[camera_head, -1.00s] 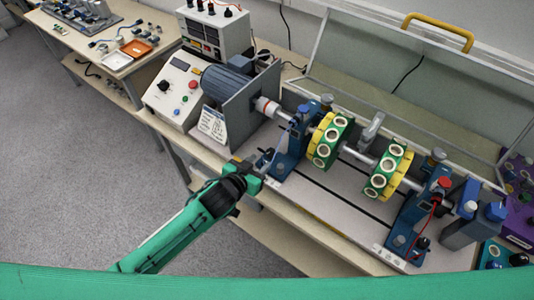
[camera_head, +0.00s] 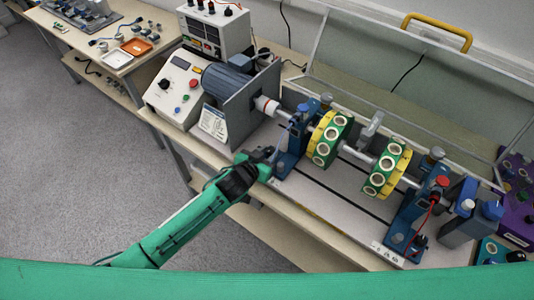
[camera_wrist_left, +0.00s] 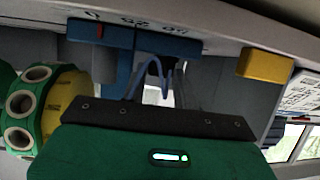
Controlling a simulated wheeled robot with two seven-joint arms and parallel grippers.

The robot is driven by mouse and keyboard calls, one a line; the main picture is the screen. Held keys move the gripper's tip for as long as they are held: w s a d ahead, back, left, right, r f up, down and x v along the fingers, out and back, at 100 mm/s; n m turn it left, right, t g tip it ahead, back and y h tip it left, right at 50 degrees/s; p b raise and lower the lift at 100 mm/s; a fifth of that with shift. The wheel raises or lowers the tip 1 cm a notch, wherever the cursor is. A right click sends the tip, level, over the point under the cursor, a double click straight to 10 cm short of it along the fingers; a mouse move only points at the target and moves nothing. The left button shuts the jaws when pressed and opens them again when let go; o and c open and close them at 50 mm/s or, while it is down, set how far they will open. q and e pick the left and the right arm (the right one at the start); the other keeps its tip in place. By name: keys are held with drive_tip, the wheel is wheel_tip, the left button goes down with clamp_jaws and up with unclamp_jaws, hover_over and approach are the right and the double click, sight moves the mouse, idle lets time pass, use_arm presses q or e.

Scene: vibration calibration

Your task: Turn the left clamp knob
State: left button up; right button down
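The left bearing stand (camera_head: 292,150) is a blue block with a blue foot at the left end of the shaft. It also shows in the wrist view as a blue foot (camera_wrist_left: 168,45). My left gripper (camera_head: 272,158) is green and black and reaches in from the left, close to the front of that stand's foot. The left clamp knob cannot be made out clearly; my gripper is in that area. In the wrist view the fingers are hard to separate from the stand and a thin blue cable loop (camera_wrist_left: 152,72). I cannot tell whether they touch anything.
Green and yellow discs (camera_head: 328,140) sit on the shaft right of the left stand. A right bearing stand (camera_head: 408,225) is farther right. The motor plate (camera_head: 255,108) and control box (camera_head: 178,88) are to the left. A raised clear cover (camera_head: 400,80) stands behind.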

use_arm(q)
drive_tip(key=shift+r, duration=0.1)
drive_tip(key=shift+w+a+m+g+h+p, duration=0.15)
drive_tip(key=shift+a+m+g+h+p, duration=0.05)
drive_tip(key=shift+m+g+h+p, duration=0.5)
drive_tip(key=shift+w+a+m+g+h, duration=0.1)
drive_tip(key=shift+m+g+h, duration=0.3)
drive_tip(key=shift+m+h, duration=0.35)
drive_tip(key=shift+w+a+m+g+h+b, duration=0.15)
drive_tip(key=shift+m+g+h+b, duration=0.3)
drive_tip(key=shift+m+g, duration=0.3)
drive_tip(key=shift+w+m+g+h+b, duration=0.1)
drive_tip(key=shift+m+g+h+b, duration=0.4)
drive_tip(key=shift+m+g+b, duration=0.25)
drive_tip(key=o, duration=0.7)
